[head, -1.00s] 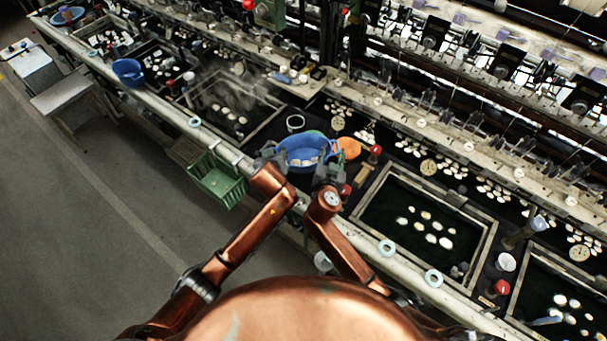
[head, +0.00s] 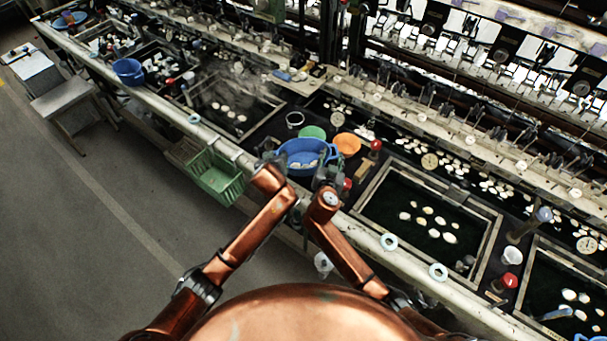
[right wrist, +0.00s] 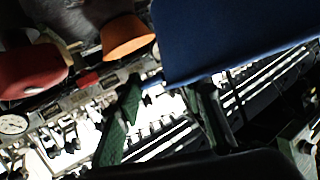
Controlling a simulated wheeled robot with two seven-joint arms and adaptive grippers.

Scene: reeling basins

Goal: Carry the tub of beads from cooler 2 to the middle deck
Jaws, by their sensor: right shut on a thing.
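The blue tub (head: 304,160) has small pale things inside and sits upright between my two grippers in the head view. My right gripper (head: 328,177) is shut on its right side. My left gripper (head: 270,162) is at its left side and appears closed on it, though its fingertips are hard to see. In the right wrist view the tub is a large dark blue surface (right wrist: 225,38) just above the right gripper's green fingers (right wrist: 165,105). The tub's underside is hidden in the head view. I cannot read any label for cooler 2 or the middle deck.
A green bowl (head: 312,132) and an orange bowl (head: 347,143) stand just behind the tub. A red-topped container (head: 374,149) is to their right. A framed dark basin (head: 428,215) lies right of the tub. A green basket (head: 215,178) hangs at the bench's front edge.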

